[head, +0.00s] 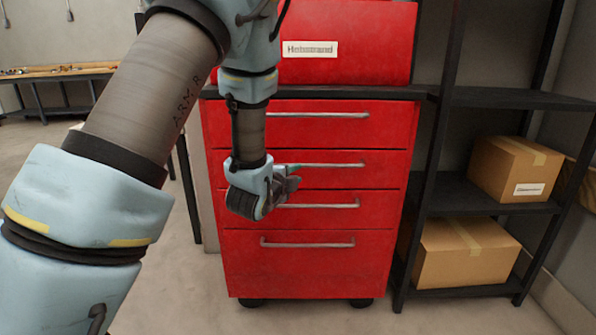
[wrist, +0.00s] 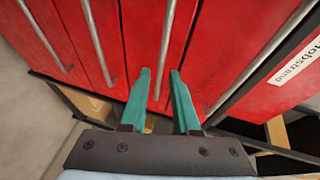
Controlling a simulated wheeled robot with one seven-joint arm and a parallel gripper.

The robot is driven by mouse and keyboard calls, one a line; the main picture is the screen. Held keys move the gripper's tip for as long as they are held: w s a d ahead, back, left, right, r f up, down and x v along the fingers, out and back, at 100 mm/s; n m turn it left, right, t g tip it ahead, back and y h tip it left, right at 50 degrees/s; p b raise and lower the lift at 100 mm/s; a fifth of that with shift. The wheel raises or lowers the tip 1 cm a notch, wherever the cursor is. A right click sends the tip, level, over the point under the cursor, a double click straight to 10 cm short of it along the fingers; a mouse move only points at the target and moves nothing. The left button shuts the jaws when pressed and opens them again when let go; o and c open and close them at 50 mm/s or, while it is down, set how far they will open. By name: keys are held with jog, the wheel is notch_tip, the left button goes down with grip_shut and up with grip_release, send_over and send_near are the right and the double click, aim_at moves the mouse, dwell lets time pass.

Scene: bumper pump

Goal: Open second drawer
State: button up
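A red cabinet has drawers stacked one above another. The second drawer from the top (head: 375,178) appears closed, with a horizontal metal handle (head: 335,165). My gripper (head: 296,174) is in front of this drawer, and my arm and gripper hide the handle's left part. In the wrist view the second drawer's handle (wrist: 168,38) runs between the two teal fingertips of my gripper (wrist: 160,72). The fingers are apart, one on each side of the handle in the picture. I cannot tell whether they touch it or how far they are from the drawer front.
The top drawer's handle (head: 320,115) is above, and the third drawer's handle (head: 325,205) is just below. A black shelf (head: 480,207) with cardboard boxes (head: 518,170) stands close on the right. Floor in front of the cabinet is clear.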

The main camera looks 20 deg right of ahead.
aim_at(311, 166)
jog(key=shift+m+h, duration=0.3)
jog(key=shift+m, duration=0.1)
jog(key=x, duration=1.1)
jog(key=shift+d+p, duration=0.35)
jog(key=shift+p, duration=0.05)
grip_shut()
dwell(0.5)
